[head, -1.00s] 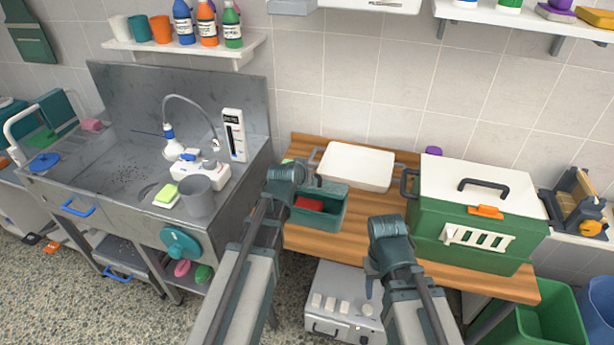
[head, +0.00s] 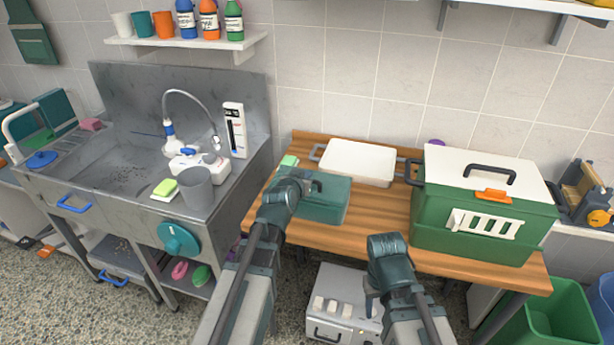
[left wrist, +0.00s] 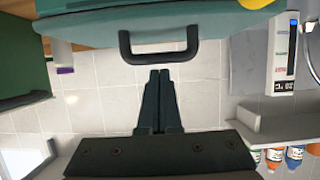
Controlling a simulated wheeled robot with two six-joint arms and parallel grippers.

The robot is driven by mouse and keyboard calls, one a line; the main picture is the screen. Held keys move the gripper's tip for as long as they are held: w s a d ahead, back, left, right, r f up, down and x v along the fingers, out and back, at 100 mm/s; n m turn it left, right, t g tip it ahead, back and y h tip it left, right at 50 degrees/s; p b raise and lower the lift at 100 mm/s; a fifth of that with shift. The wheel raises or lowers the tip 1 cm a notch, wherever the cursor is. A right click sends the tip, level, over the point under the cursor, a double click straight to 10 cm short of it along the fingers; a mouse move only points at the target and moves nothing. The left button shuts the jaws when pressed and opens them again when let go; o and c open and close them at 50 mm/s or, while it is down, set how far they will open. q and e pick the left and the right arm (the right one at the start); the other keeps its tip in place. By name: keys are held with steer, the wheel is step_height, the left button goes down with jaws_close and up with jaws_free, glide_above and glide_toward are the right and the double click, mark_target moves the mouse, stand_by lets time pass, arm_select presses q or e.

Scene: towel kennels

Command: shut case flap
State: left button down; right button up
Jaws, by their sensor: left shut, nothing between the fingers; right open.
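The teal case (head: 322,208) stands on the left part of the wooden table. Its flap is down over the opening and hides the inside; I cannot tell whether a small gap remains. My left gripper (head: 308,186) is at the top left of the case, close to its flap. In the left wrist view, the teal flap (left wrist: 220,22) fills the top, with a dark handle (left wrist: 185,57). The shut, empty left fingers (left wrist: 160,74) point at the handle; contact is unclear. My right gripper (head: 374,288) is open and empty at the table's front edge, right of the case.
A white tray (head: 358,160) lies behind the case. A green carrier (head: 470,232) with a white lid stands on the right. Bare wood lies between case and carrier. A metal sink (head: 110,150) is left.

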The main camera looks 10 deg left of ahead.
arm_select(q)
steer(key=shift+s+f+b, duration=0.6)
steer(key=shift+f, duration=0.2)
steer(key=shift+s, duration=0.1)
